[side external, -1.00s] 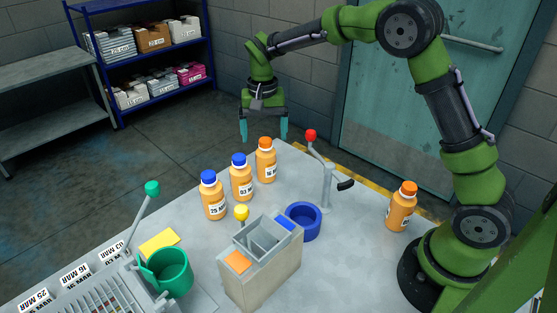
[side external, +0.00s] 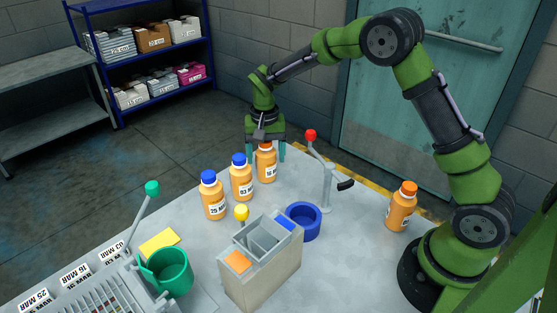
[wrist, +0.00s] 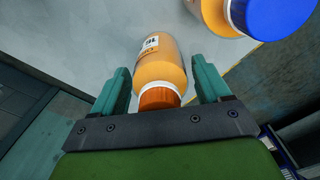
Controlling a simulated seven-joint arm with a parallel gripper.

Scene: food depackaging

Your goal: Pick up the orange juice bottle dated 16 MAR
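The orange juice bottle with an orange cap and a label that reads as 16 (side external: 266,167) stands upright at the back of the table. My gripper (side external: 265,155) is above and around its top, fingers pointing down. In the wrist view my gripper (wrist: 160,85) is open, with the same bottle (wrist: 162,62) between its fingers and a gap on each side. Two blue-capped bottles stand to its left, labelled 03 (side external: 241,180) and 25 MAR (side external: 213,200). Another orange-capped bottle (side external: 400,212) stands at the right, its date unreadable.
A grey post with a red knob (side external: 328,185) and a blue ring (side external: 303,222) stand right of the bottles. A divided bin (side external: 262,275) is in front. A green cup (side external: 168,275) and date-labelled rack (side external: 105,295) are at front left. A neighbouring blue cap (wrist: 280,15) is near in the wrist view.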

